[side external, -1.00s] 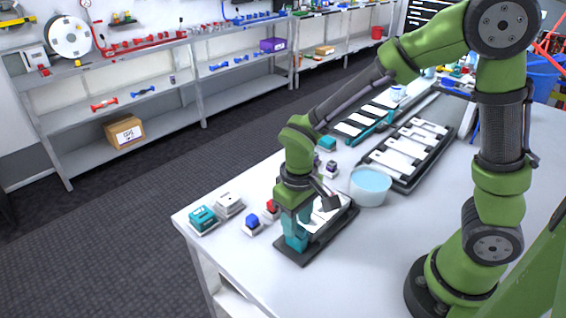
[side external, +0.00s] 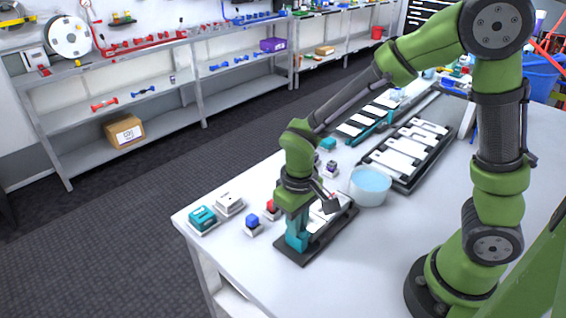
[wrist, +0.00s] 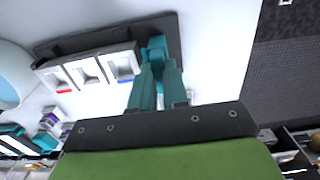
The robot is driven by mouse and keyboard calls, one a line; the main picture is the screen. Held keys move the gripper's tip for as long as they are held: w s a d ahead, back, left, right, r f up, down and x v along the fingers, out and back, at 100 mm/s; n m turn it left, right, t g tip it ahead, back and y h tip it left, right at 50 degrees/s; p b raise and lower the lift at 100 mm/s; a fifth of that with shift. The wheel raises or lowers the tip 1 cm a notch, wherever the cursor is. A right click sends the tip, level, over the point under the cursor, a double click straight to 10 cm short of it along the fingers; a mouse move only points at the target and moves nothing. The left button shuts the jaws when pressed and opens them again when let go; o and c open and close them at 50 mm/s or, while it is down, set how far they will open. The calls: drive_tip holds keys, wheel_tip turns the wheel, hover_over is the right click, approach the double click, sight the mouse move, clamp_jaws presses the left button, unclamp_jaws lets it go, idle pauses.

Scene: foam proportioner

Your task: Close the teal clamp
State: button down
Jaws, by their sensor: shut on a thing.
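The teal clamp (side external: 297,242) stands at the front end of a dark base plate that also carries a white block, near the table's front edge. The clamp shows in the wrist view (wrist: 156,46) at the end of the white block. My gripper (side external: 296,226) points down over it. In the wrist view, the two teal fingers of my gripper (wrist: 158,70) are close together and shut on the clamp. The fingers and clamp have a similar colour, so their exact contact is hard to make out. The clamp's far side is hidden.
A round container of light blue liquid (side external: 370,185) stands just right of the base plate. A larger dark tray with white parts (side external: 408,155) lies behind it. Small blue, red, white and teal blocks stand to the left. The table's front right is clear.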

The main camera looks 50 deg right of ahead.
drive_tip(key=shift+d, duration=1.05)
drive_tip(key=c, duration=1.1)
unclamp_jaws()
drive_tip(key=shift+a+r, duration=0.1)
wheel_tip(320, 180, up, 17)
drive_tip(key=shift+f, duration=0.15)
drive_tip(key=s+d+m+t, duration=0.1)
drive_tip(key=s+t, duration=0.1)
drive_tip(key=s+d+r+m+t+y, duration=0.1)
drive_tip(key=s+d+t, duration=0.1)
drive_tip(key=s, duration=0.1)
drive_tip(key=s+d+m+t+y, duration=0.1)
drive_tip(key=s+d+m+t, duration=0.1)
drive_tip(key=t, duration=0.1)
drive_tip(key=shift+s+d+r, duration=0.1)
drive_tip(key=shift+s+r, duration=0.1)
